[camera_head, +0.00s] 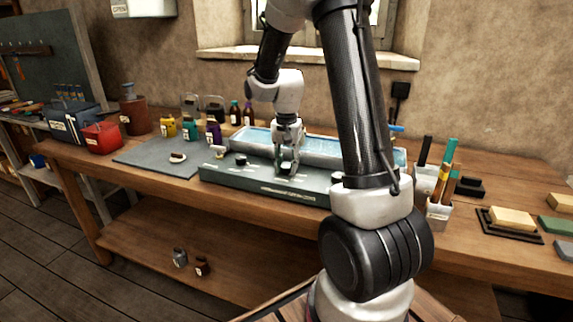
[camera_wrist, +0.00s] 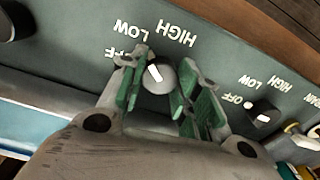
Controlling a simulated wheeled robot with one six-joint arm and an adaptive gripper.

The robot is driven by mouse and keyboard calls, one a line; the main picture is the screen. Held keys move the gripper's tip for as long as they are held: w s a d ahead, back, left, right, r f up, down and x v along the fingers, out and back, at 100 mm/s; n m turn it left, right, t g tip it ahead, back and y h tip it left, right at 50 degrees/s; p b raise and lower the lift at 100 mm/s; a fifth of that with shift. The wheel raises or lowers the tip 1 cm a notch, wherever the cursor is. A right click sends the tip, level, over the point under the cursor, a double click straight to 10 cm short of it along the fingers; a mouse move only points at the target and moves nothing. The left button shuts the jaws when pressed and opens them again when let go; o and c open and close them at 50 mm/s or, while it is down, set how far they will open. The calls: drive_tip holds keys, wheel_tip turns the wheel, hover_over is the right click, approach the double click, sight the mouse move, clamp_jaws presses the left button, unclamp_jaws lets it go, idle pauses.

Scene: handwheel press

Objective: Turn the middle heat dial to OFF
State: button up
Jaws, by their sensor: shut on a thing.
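In the wrist view the middle heat dial (camera_wrist: 163,79) is a round knob with a white pointer mark, on a dark green panel lettered OFF, LOW and HIGH. The picture is turned over. The mark slants up and left, roughly toward LOW; OFF is partly hidden by a finger. My gripper (camera_wrist: 157,93) has its green-padded fingers on either side of the dial, shut on it.
A neighbouring dial (camera_wrist: 262,112) with its own lettering is at the wrist view's right; a black knob (camera_wrist: 14,20) is at its upper left. The water bath (camera_head: 340,152) lies behind the panel. A grey mat (camera_head: 140,154) is left and a pen holder (camera_head: 438,216) right.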

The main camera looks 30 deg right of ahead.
sight(286, 166)
drive_tip(key=n, duration=0.4)
drive_tip(key=shift+n, duration=1.9)
drive_tip(key=o, duration=1)
wheel_tip(286, 166, up, 12)
